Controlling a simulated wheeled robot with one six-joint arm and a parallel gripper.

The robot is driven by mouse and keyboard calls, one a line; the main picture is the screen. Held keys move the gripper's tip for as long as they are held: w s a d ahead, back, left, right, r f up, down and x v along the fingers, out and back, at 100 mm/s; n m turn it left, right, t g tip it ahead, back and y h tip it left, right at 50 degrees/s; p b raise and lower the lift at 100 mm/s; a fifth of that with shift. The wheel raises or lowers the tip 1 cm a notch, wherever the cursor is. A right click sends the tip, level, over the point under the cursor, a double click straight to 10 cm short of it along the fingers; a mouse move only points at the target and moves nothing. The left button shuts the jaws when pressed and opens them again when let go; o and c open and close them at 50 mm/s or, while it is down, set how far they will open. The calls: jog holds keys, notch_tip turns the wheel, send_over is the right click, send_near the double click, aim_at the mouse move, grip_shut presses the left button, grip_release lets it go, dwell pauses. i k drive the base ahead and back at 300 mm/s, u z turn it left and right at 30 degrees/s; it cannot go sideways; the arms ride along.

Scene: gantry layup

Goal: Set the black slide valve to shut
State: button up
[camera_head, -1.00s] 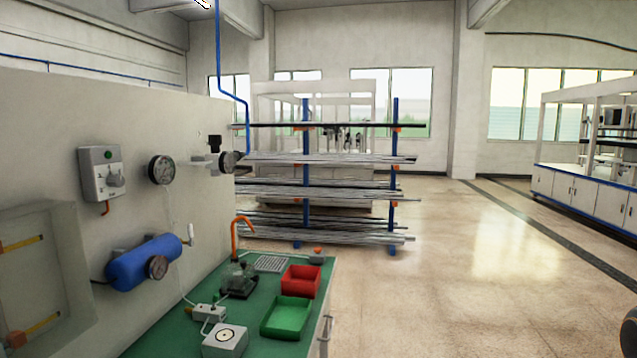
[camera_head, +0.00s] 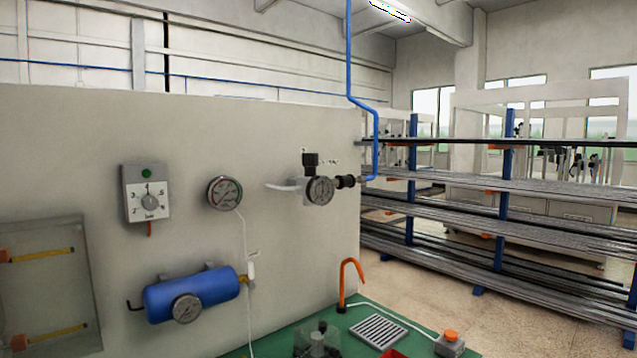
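A small black ribbed sleeve (camera_head: 346,181) sits on the line between a round gauge (camera_head: 320,190) and the blue air pipe (camera_head: 375,145), near the right end of the grey panel. It looks like the black slide valve, but I cannot tell whether it is open or shut. A black block (camera_head: 310,160) stands just above the gauge, on the white fitting. My gripper is not in view.
The panel (camera_head: 290,120) also carries a dial box (camera_head: 147,192), another gauge (camera_head: 225,193) and a blue tank (camera_head: 193,295). Below, the green bench (camera_head: 290,338) holds an orange hook pipe (camera_head: 345,283), a grate (camera_head: 378,331) and an orange-button box (camera_head: 449,344). A rod rack (camera_head: 503,200) stands right.

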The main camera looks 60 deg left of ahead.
aim_at(348, 180)
jog(key=u, duration=0.8)
jog(key=i, duration=0.95)
jog(key=u, duration=0.95)
